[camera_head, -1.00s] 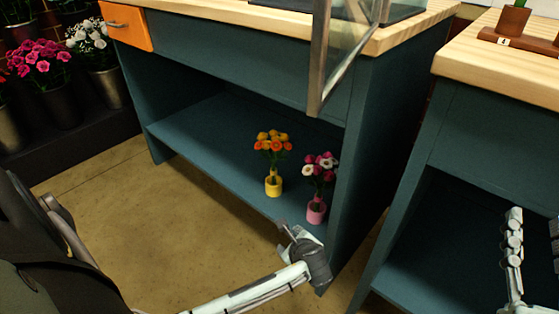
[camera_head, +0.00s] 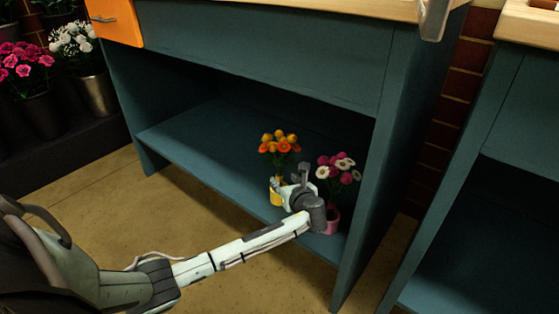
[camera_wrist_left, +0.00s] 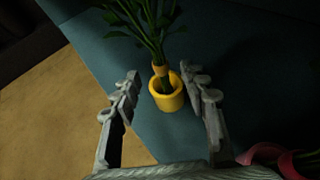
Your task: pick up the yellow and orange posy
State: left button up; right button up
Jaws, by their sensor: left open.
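The yellow and orange posy (camera_head: 279,146) stands upright on the teal lower shelf, its stems in a yellow holder (camera_head: 276,192). In the left wrist view the yellow holder (camera_wrist_left: 167,97) and green stems (camera_wrist_left: 150,28) show; the blooms are out of frame. My left gripper (camera_head: 293,178) is in front of the posy in the head view and hides part of the holder. In the left wrist view my left gripper (camera_wrist_left: 165,88) is open, one finger on each side of the holder, with nothing gripped. My right gripper is not in view.
A pink and white posy (camera_head: 337,172) in a pink holder (camera_head: 331,222) stands close on the right, partly behind my wrist. The shelf (camera_head: 190,140) is clear on the left. The cabinet's side panel (camera_head: 375,170) bounds the right.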

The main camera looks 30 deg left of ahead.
aim_at(280, 174)
pick_arm(q)
jog(key=b+x, duration=0.1)
jog(key=x, duration=0.3)
jog(key=b+x, duration=0.1)
jog(key=x, duration=0.1)
jog(key=shift+w+a+r+b, duration=0.15)
jog(key=shift+w+a+b, duration=0.1)
jog(key=shift+a+b, duration=0.1)
jog(key=shift+c, duration=0.5)
grip_shut()
